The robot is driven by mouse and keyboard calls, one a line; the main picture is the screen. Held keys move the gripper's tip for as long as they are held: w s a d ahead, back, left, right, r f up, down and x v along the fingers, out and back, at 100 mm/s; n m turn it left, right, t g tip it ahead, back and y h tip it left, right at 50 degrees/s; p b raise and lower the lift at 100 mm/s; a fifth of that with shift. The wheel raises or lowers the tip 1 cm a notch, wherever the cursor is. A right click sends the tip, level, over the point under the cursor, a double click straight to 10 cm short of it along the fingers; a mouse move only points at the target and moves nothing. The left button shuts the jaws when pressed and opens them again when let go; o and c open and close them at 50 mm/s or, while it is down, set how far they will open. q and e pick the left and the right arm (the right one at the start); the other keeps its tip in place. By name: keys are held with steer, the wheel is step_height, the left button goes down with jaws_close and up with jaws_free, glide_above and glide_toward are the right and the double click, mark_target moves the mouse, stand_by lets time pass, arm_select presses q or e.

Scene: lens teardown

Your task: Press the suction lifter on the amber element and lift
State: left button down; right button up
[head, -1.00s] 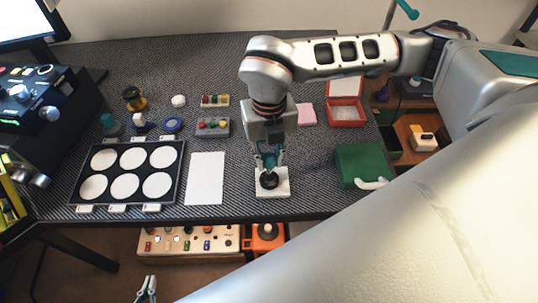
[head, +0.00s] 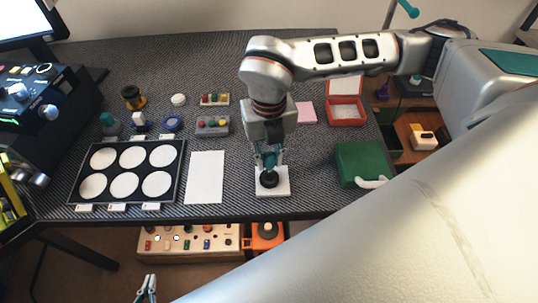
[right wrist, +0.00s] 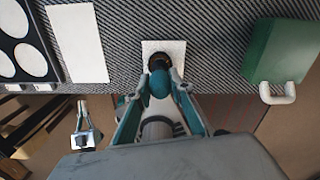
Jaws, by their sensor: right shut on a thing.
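My right gripper (head: 268,160) points down over the white pad (head: 281,191) near the table's front edge. It is shut on the teal bulb of the suction lifter (right wrist: 160,83). The bulb is right above a black round barrel (head: 269,181) standing on the pad; the barrel also shows in the right wrist view (right wrist: 177,62). Whether the lifter's cup touches anything is hidden by the bulb and fingers. I cannot make out the amber element in either view. My left gripper (head: 147,288) is low in front of the table, away from the work; its opening is unclear.
A white sheet (head: 206,178) and a black tray with white round pads (head: 127,143) lie to the left. A green box with a white handle (head: 358,164) is to the right. A red open box (head: 346,111) and small button blocks (head: 212,127) stand farther back.

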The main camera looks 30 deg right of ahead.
mark_target(269, 153)
arm_select(q)
steer(key=shift+s+f, duration=0.1)
steer(key=shift+f, duration=0.2)
arm_select(e)
steer(key=shift+f, duration=0.45)
stand_by(0.8)
